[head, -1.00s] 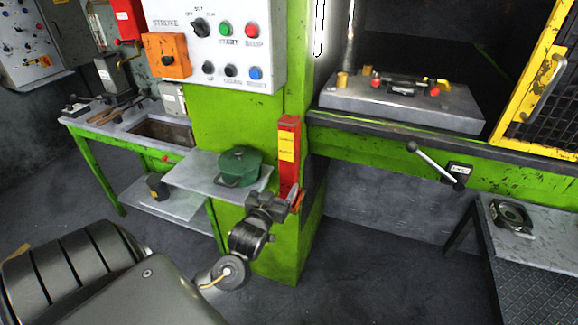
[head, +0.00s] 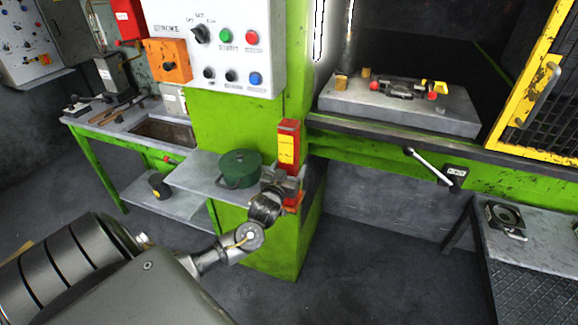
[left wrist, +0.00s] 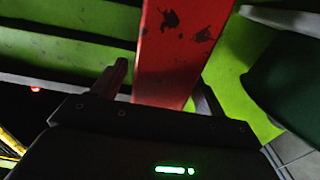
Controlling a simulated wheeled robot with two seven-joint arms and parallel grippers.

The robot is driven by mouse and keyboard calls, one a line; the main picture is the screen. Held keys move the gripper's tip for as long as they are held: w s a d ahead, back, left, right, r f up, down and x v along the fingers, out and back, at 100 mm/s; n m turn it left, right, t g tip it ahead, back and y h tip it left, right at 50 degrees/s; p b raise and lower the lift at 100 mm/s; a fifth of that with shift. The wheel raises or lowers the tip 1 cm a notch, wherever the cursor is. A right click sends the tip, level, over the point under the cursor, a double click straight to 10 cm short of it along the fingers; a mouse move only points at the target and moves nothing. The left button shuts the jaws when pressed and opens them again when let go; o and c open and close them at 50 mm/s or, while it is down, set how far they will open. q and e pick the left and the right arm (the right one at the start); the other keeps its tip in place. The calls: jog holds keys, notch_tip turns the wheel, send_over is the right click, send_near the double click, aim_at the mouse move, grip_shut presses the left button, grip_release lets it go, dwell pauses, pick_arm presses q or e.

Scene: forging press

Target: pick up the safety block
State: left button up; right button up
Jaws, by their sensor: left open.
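The safety block (head: 289,145) is a red upright bar with a yellow label, standing against the green press column. Its lower end sits in an orange-red holder, partly hidden by my gripper. My left gripper (head: 287,184) is at the lower part of the block, in front of the column. In the left wrist view the worn red block (left wrist: 180,50) rises between the open fingers, one dark red-lit finger showing at its left. I cannot tell whether the fingers touch it. My right gripper is not in view.
The control panel (head: 215,50) is above. A lever (head: 432,165) sticks out at the right, beside a low side table (head: 530,250). The floor in front is clear.

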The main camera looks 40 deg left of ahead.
pick_arm(q)
jog(key=shift+c, duration=0.2)
grip_shut()
jog(key=shift+r, duration=0.15)
dwell(0.3)
